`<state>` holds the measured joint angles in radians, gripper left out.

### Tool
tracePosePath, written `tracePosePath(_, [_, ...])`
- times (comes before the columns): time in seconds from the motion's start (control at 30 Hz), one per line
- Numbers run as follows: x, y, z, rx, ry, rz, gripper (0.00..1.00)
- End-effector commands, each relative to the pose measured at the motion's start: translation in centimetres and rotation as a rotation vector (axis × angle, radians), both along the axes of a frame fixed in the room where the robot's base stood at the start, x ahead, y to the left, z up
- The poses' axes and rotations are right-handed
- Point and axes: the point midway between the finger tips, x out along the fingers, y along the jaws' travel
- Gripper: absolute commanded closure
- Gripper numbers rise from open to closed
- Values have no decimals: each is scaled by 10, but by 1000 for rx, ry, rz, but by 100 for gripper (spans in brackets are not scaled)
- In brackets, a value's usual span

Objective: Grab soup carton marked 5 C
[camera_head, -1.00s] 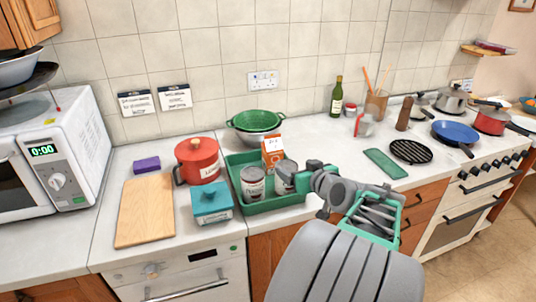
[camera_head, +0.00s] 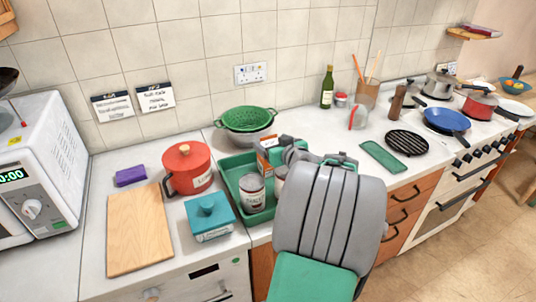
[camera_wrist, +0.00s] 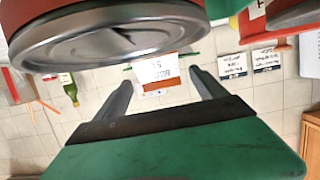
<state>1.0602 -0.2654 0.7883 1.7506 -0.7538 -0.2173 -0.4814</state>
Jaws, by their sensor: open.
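The orange and white soup carton (camera_head: 267,160) stands in the green tray (camera_head: 230,165) at the back, partly hidden by my arm. In the wrist view the carton (camera_wrist: 158,72) shows its white label between and beyond my fingers; the print is too small to read surely. My gripper (camera_wrist: 161,80) is open, with nothing between its fingers at their tips that I can see touched. In the head view my arm hides most of the gripper. A can (camera_head: 252,192) stands at the tray's front; a can (camera_wrist: 110,35) looms very close in the wrist view.
A second can (camera_head: 280,176) is partly hidden by my arm. A green colander (camera_head: 248,118) sits behind the tray. A red pot (camera_head: 188,166), teal box (camera_head: 209,216) and wooden board (camera_head: 140,230) lie to the left. The counter right of the tray holds a green mat (camera_head: 384,156).

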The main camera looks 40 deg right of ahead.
Motion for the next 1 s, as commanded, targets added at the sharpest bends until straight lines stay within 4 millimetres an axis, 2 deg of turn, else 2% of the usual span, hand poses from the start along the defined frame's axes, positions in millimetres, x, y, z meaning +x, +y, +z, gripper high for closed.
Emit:
tracePosePath(0.07, [6,-1,-2,0,0,0,19])
tracePosePath(0.27, [6,-2,-3,-1,-1,-1,19])
tracePosePath(1.0, [6,-2,-3,0,0,-1,79])
